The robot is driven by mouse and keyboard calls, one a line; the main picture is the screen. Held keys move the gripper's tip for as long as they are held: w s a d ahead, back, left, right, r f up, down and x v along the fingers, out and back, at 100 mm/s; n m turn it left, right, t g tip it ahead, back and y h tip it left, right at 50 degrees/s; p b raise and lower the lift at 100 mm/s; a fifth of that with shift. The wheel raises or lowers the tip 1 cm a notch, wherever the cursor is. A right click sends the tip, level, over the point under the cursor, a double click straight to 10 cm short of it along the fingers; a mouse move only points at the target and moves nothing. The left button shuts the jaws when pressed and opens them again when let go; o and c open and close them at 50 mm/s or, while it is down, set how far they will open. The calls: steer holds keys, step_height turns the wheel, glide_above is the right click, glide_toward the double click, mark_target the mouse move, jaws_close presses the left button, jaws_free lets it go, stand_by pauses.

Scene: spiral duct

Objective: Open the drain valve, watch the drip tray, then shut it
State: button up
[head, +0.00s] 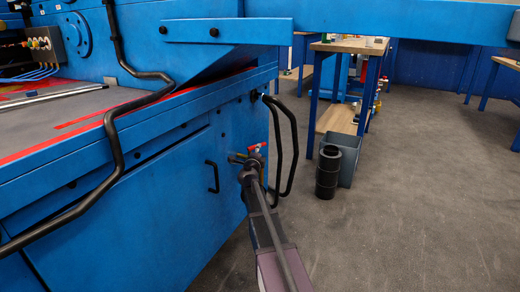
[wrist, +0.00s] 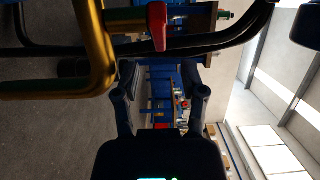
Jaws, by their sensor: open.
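The drain valve's red handle (head: 257,146) shows at the right end of the blue machine's front. In the wrist view the red handle (wrist: 157,27) is a flat lever on a brass-coloured fitting, beside a bent brass pipe (wrist: 103,60). My gripper (head: 246,166) is right in front of the valve, hiding part of it. In the wrist view my gripper (wrist: 160,78) has its two fingers apart and empty. The handle lies ahead of the gap between the fingertips; I cannot tell whether they touch it. I cannot make out a drip tray in either view.
A black canister (head: 327,172) and a grey bin (head: 350,158) stand by a workbench (head: 350,46). The floor (head: 420,200) at right is clear.

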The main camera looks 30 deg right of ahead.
steer(key=shift+v, duration=3)
steer(key=shift+c, duration=0.2)
